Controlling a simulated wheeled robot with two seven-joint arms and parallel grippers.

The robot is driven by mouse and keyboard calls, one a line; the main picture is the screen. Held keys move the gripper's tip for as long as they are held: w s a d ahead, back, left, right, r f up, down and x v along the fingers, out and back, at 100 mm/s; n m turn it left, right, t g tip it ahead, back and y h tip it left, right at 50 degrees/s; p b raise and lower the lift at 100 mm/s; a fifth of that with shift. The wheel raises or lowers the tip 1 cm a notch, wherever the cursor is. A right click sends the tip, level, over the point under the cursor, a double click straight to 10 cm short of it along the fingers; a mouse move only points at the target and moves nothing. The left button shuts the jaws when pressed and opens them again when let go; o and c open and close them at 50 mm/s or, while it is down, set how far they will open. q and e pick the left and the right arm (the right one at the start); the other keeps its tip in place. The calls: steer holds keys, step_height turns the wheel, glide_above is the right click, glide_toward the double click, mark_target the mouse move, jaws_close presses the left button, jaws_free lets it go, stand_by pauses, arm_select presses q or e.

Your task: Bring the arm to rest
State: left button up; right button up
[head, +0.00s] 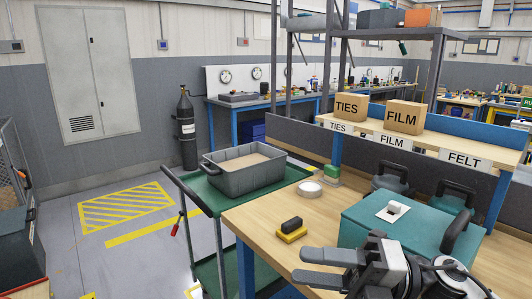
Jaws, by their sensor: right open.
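My right gripper (303,265) is at the bottom right of the head view, over the front part of the wooden workbench (262,217). Its two grey fingers point left and are apart, with nothing between them. My right arm comes in from the lower right corner. My left gripper is not in view.
A teal case (365,232) stands on the bench just behind my right gripper. A black-and-yellow block (291,230) and white discs (309,190) lie nearby. A green cart (208,195) with a grey tub (240,180) stands left. Boxes (405,117) sit on the shelf behind.

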steer(key=w+d+f+m+t+h, duration=0.1)
steer(key=d+f+m+t+h, duration=0.2)
steer(key=f+m+t+h, duration=0.8)
steer(key=w+d+f+m+t+h, duration=0.1)
steer(key=d+f+m+t, duration=0.35)
steer(key=m, duration=1.25)
steer(key=s+f+m+g+h, duration=0.2)
steer(key=s+f, duration=0.4)
steer(key=f, duration=0.3)
steer(key=s+f+m+g+h, duration=0.3)
steer(key=s+f+m+g, duration=0.2)
steer(key=s+f, duration=0.2)
step_height(320, 180, down, 3)
steer(key=shift+d+r+m, duration=0.1)
steer(key=shift+d+m, duration=0.15)
steer(key=shift+m, duration=0.15)
